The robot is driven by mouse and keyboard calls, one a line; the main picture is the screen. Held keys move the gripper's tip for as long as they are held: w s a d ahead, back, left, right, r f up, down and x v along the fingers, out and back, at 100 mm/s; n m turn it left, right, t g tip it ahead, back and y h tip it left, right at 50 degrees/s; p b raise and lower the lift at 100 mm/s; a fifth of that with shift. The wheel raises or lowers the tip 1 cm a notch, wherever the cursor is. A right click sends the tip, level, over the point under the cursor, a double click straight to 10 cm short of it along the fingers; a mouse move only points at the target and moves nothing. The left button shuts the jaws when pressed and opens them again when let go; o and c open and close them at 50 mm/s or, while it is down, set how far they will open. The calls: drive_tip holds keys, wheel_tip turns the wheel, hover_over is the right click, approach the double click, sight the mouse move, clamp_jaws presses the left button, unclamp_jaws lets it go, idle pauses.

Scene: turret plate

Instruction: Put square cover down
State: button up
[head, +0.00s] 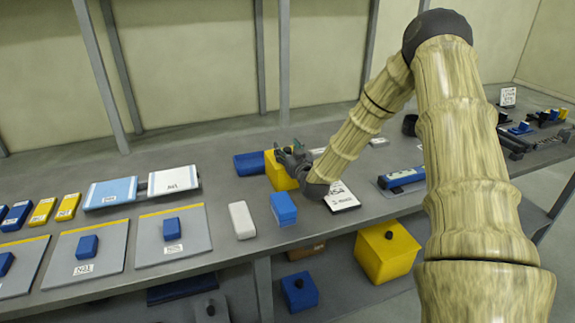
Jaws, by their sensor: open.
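My gripper (284,152) is open at the upper part of a yellow block (276,178) on the workbench. The gripper and wrist hide part of the block, and I cannot tell whether they touch. Flat square grey plates with blue knobs lie at the left; one is the plate (188,248) nearest the middle, with a yellow back edge and a white label. Another such plate (107,270) lies to its left. I cannot tell which thing is the square cover.
On the workbench (225,184), a blue block (284,209) and a white block (241,220) stand near the front edge. A dark blue block (249,163) is left of the yellow one. A labelled white card (341,199) lies right of my gripper. Yellow (385,257) and blue (298,293) boxes sit below.

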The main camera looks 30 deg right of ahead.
clamp_jaws()
drive_tip(key=shift+r, duration=0.1)
